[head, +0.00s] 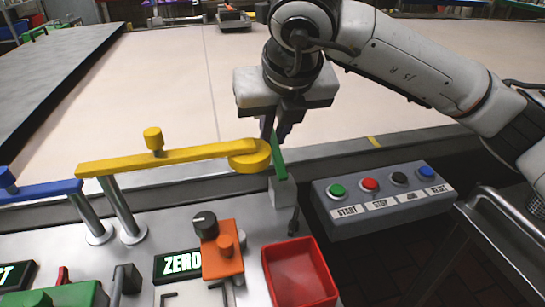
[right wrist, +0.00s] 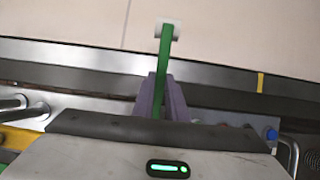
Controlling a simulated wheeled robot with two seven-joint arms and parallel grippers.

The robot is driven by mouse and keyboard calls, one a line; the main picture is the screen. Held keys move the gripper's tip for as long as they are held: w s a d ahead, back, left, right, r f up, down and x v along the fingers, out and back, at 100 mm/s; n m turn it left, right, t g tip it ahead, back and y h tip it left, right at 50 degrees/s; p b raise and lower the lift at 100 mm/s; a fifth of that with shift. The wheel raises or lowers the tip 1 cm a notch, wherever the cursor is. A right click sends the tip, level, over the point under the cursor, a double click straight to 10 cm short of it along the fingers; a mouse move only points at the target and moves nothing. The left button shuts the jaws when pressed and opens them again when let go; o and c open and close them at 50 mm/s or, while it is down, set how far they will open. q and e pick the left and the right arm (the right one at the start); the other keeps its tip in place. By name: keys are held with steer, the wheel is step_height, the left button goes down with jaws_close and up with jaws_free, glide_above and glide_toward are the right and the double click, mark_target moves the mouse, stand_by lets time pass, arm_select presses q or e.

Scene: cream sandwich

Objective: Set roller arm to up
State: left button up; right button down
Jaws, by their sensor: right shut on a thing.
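The roller arm appears to be a thin green bar (head: 280,158) that stands up from a pale block (head: 283,192) at the conveyor's near edge. My right gripper (head: 283,128) points down and is shut on the bar's upper part. In the right wrist view the green bar (right wrist: 166,55) runs out from between my purple-grey fingers (right wrist: 161,98) to a pale end piece (right wrist: 168,25). My fingers hide part of the bar in both views. My left gripper is not in view.
A yellow arm (head: 170,155) with a round end lies just left of my right gripper. A button box (head: 385,200) sits to the right. A red tray (head: 300,272) and an orange switch block (head: 222,250) are in front. The pale conveyor surface (head: 150,90) behind is open.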

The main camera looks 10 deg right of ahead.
steer(key=shift+s+t+b, duration=0.15)
steer(key=shift+t+b, duration=0.25)
steer(key=shift+b, duration=0.35)
steer(key=shift+s+r+t+b, duration=0.1)
steer(key=shift+r+t+b, duration=0.2)
steer(key=shift+r+b, duration=0.15)
steer(key=c, duration=1.8)
jaws_free()
steer(key=shift+o, duration=0.2)
steer(key=shift+f, duration=0.1)
steer(key=v, duration=1)
steer(key=shift+r, duration=0.2)
steer(key=shift+s, duration=0.1)
